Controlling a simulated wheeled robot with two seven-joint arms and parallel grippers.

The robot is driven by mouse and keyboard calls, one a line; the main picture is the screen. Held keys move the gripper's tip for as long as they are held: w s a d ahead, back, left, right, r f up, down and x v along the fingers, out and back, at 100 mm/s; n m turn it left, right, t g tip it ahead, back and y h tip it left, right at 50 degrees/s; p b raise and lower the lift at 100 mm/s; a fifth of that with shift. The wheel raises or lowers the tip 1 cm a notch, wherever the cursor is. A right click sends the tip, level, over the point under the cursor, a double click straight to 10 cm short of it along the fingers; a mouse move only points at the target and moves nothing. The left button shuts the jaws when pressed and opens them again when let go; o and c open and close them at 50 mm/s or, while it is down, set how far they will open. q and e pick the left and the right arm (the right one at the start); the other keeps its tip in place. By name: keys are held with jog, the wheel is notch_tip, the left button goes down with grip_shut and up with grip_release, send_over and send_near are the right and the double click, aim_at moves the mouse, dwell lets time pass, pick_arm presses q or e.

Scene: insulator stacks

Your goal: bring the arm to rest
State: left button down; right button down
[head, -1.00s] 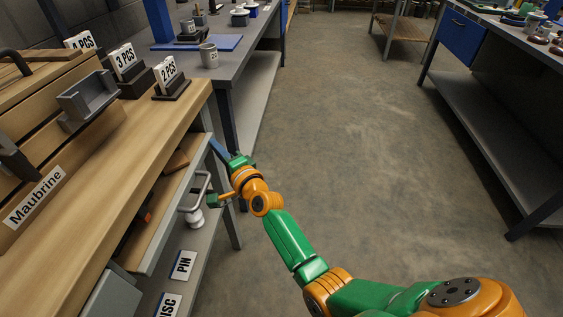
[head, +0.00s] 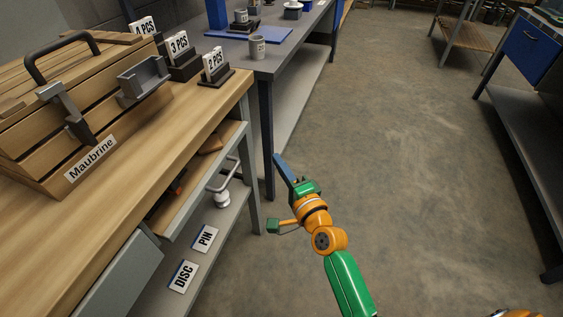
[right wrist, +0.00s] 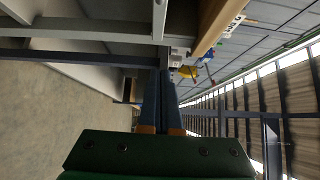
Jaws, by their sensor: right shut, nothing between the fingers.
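My right arm (head: 345,280), green and orange, reaches up from the bottom of the head view. Its gripper (head: 278,160) has blue fingers pressed together with nothing between them. It hangs in front of the floor, just right of the wooden bench's leg and apart from the drawer handle (head: 222,175) in the picture. In the right wrist view the two blue fingers (right wrist: 160,78) lie side by side, shut and empty. My left arm and gripper are not in view.
PIN (head: 205,238) and DISC (head: 182,277) labels mark the shelf below. A grey table (head: 290,50) stands behind. Open floor (head: 430,170) lies to the right.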

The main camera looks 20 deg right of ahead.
jog(key=s+f+n+g, duration=0.2)
jog(key=f, duration=0.6)
jog(key=s+f+n+g, duration=0.2)
jog(key=s+f, duration=0.1)
jog(key=f, duration=0.4)
jog(key=s+d+f+n+g+h, duration=0.25)
jog(key=s+f+n+g, duration=0.7)
jog(key=s+f, duration=1.25)
jog(key=s+d+f+n+g, duration=0.2)
jog(key=s, duration=0.5)
jog(key=s+d+f+n+g, duration=0.1)
jog(key=s+d+f+n, duration=0.15)
jog(key=s, duration=0.45)
notch_tip(320, 180, up, 16)
jog(key=p, duration=1.6)
jog(key=shift+h, duration=0.45)
